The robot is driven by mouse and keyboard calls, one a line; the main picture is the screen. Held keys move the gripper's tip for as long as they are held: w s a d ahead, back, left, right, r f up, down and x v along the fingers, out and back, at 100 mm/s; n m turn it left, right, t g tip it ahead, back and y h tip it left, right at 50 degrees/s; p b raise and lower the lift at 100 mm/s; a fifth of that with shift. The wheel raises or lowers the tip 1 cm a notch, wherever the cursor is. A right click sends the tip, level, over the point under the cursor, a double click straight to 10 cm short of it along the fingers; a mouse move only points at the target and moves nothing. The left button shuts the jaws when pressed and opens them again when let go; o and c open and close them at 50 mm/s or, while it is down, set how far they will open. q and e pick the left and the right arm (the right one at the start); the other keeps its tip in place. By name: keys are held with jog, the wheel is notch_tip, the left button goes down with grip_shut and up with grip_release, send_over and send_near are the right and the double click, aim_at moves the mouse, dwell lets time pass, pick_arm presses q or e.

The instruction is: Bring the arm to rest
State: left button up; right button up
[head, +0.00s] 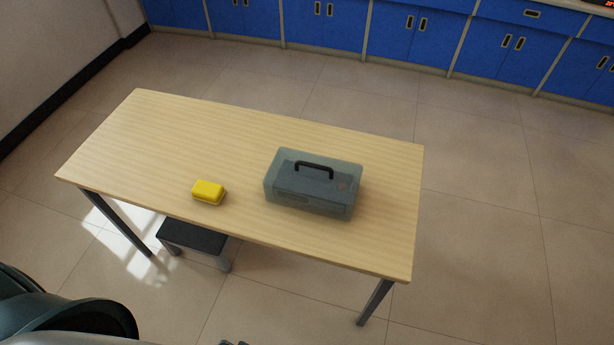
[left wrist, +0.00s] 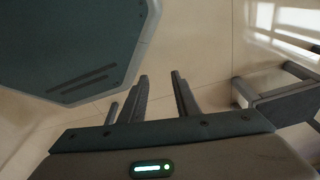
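My left gripper (left wrist: 160,76) shows in the left wrist view with its two dark fingers apart and only bare floor between them. It is open and empty, held low over the floor and clear of the table. Small dark tips show at the bottom edge of the head view; too little of them shows to say more. My right gripper is not in view.
A wooden table (head: 160,150) carries a yellow box (head: 209,191) and a translucent grey case (head: 313,184) with a black handle. A dark-topped stool (head: 192,237) stands at the table's near side; it also shows in the left wrist view (left wrist: 285,104). Blue cabinets (head: 322,22) line the back.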

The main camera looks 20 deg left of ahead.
pick_arm(q)
jog(key=s+a+f, duration=0.2)
jog(key=s+f, duration=0.7)
jog(key=s, duration=0.3)
jog(key=shift+s+a+g+b, duration=0.15)
jog(key=shift+a+g+b, duration=0.05)
jog(key=shift+g+b, duration=0.2)
